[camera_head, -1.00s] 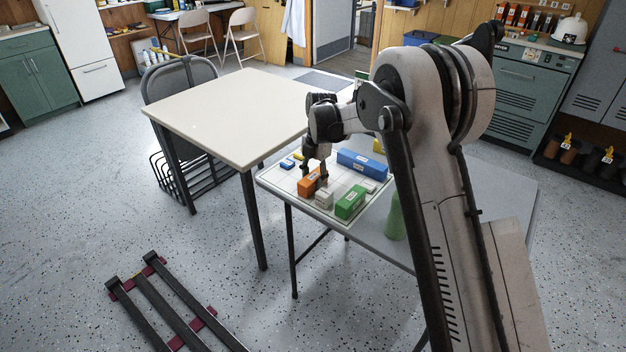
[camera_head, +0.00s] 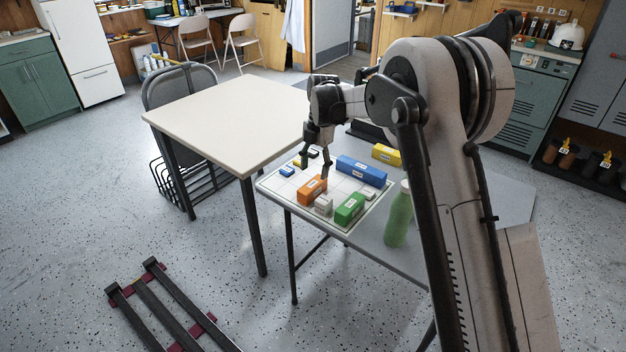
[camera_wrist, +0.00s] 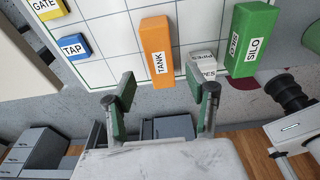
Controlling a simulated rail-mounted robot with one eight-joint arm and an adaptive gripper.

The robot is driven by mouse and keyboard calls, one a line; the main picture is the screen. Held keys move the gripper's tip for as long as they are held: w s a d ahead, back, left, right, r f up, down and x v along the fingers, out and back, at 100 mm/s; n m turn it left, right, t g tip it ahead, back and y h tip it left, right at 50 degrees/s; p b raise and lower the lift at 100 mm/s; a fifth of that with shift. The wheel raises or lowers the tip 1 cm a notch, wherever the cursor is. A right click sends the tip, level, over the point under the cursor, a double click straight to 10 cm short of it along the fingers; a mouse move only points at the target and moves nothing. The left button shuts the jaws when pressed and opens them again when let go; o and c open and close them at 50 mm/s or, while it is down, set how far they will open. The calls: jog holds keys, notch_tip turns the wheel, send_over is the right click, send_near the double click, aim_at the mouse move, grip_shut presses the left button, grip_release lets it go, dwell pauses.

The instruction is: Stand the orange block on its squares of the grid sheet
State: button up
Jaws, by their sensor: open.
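The orange block (camera_head: 312,188), labelled TANK, lies on the grid sheet (camera_head: 285,200) near its front edge. In the wrist view the orange block (camera_wrist: 158,50) shows long side up the picture, on the grid sheet (camera_wrist: 110,32) and reaching to its near edge. My gripper (camera_head: 316,168) is above and just behind the orange block in the head view. In the wrist view my gripper (camera_wrist: 163,90) is open and empty, its fingers apart from the block and either side of its near end. Whether the block fits its marked squares cannot be told.
Near the orange block are a white-grey block (camera_head: 323,205), a green SILO block (camera_head: 350,209), a long blue block (camera_head: 361,171), a yellow block (camera_head: 386,155) and a small blue TAP block (camera_head: 287,171). A green bottle (camera_head: 398,218) stands right of the sheet.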

aim_at(316, 181)
jog(key=s+d+r+m+t, duration=0.1)
jog(key=s+d+r+m, duration=0.3)
jog(key=r, duration=0.4)
jog(key=s+d+r+m+t, duration=0.1)
jog(key=s+d+r+m, duration=0.2)
jog(key=r, duration=0.5)
jog(key=s+d+r+m+t, duration=0.1)
jog(key=s+d+r+m, duration=0.2)
jog(key=s, duration=0.2)
jog(key=s+d+r+m+t, duration=0.1)
jog(key=s+d+r+m, duration=0.1)
jog(key=s+d+m, duration=0.3)
jog(key=s+d+f+m+t, duration=0.1)
jog(key=s+m, duration=0.3)
jog(key=s, duration=0.4)
jog(key=s+d+f+m+t, duration=0.2)
jog(key=s+m, duration=0.3)
jog(key=s, duration=0.3)
jog(key=s+d+f+m+t+h, duration=0.1)
jog(key=s+d+f+m, duration=0.1)
jog(key=s, duration=0.6)
jog(key=d+m, duration=0.1)
jog(key=m, duration=0.1)
jog(key=shift+s+d+f+m+t, duration=0.25)
jog(key=shift+d+f+m+t, duration=0.05)
jog(key=shift+d, duration=0.05)
